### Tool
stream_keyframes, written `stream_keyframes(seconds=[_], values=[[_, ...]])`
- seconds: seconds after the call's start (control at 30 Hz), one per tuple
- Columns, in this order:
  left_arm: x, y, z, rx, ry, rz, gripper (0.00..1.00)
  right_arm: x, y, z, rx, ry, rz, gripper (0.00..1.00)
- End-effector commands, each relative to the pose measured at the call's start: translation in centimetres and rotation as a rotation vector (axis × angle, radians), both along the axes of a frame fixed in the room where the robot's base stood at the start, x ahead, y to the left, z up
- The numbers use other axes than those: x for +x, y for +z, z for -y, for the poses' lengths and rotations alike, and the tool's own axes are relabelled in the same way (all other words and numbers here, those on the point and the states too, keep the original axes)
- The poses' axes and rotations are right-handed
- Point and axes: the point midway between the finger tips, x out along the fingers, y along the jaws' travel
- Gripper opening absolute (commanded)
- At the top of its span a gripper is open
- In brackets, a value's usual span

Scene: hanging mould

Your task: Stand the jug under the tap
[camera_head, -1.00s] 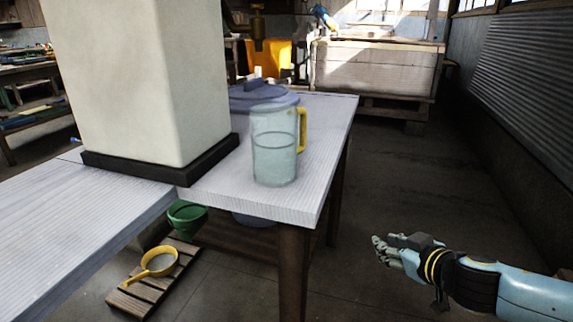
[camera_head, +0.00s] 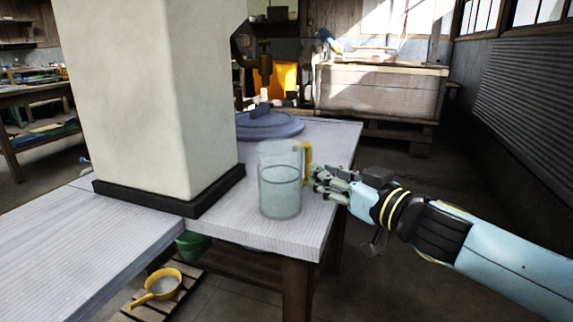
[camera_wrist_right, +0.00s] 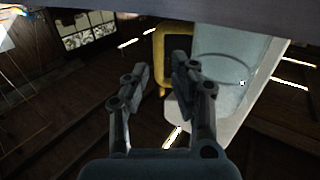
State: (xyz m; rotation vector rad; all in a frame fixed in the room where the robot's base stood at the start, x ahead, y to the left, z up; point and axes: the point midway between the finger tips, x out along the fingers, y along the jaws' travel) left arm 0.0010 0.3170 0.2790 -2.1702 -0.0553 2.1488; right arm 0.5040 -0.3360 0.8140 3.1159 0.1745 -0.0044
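The clear jug (camera_head: 280,190) with a yellow handle (camera_head: 308,153) stands upright on the grey table near its front right corner. A line shows partway up its wall; I cannot tell whether it is liquid. My right gripper (camera_head: 316,184) is just right of the jug, by the handle. In the right wrist view its fingers (camera_wrist_right: 161,68) are apart and empty, with the handle (camera_wrist_right: 160,48) ahead of them and the jug body (camera_wrist_right: 218,80) to the right. My left gripper is out of view.
A large pale block (camera_head: 150,90) on a dark base fills the table's left. A blue-grey round lid (camera_head: 268,125) lies behind the jug. Below are a green bucket (camera_head: 192,245) and a yellow pan (camera_head: 163,283) on a slatted pallet. Open floor lies right of the table.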

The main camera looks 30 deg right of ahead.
Motion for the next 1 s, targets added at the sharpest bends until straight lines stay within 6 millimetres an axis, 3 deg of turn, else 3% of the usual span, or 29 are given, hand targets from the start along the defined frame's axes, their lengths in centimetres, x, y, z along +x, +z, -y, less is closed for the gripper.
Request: stream_keyframes(seconds=[0.27,0.5,0.7,0.93,1.0], values=[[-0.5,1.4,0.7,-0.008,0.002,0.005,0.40,1.0,0.3,-0.2,0.005,-0.001,0.007,0.25],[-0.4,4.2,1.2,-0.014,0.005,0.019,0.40,3.7,0.6,-0.3,0.006,-0.001,0.008,0.25],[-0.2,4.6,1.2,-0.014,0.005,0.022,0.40,5.7,0.0,-0.5,0.006,0.001,0.005,0.25],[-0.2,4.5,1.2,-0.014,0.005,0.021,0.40,5.8,-0.2,-0.6,0.004,0.002,0.005,0.25],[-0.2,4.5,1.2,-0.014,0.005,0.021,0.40,5.7,-0.2,-0.5,0.004,0.002,0.005,0.16]])
